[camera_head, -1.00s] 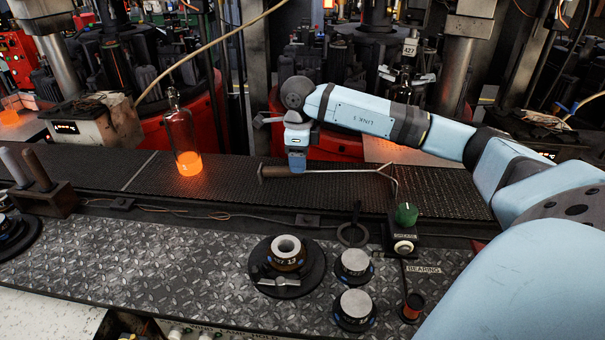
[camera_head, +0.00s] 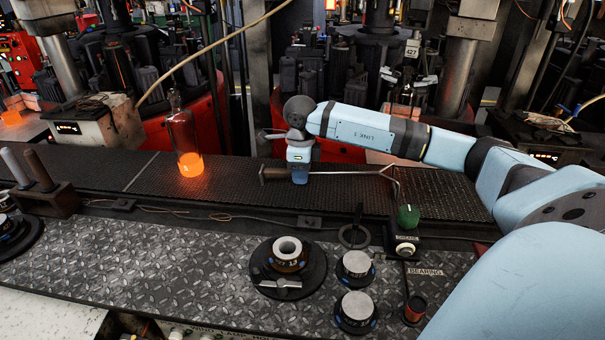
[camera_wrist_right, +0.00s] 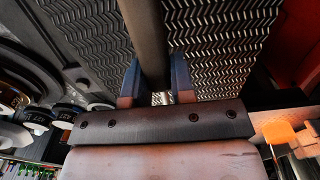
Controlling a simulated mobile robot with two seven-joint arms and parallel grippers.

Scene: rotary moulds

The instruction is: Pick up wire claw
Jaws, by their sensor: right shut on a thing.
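The wire claw (camera_head: 345,173) has a brown handle at its left end, a thin rod and a forked wire end at the right. In the right wrist view the dark handle (camera_wrist_right: 147,40) runs between the two fingers of the right gripper (camera_wrist_right: 157,80). The fingers hide part of the tool. My left gripper is not in view.
A glass bottle with a glowing orange base (camera_head: 189,145) stands on the belt to the left. A green knob (camera_head: 408,216) on a box is close to the fork end. Round moulds (camera_head: 288,256) sit on the metal plate in front. Red machines stand behind.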

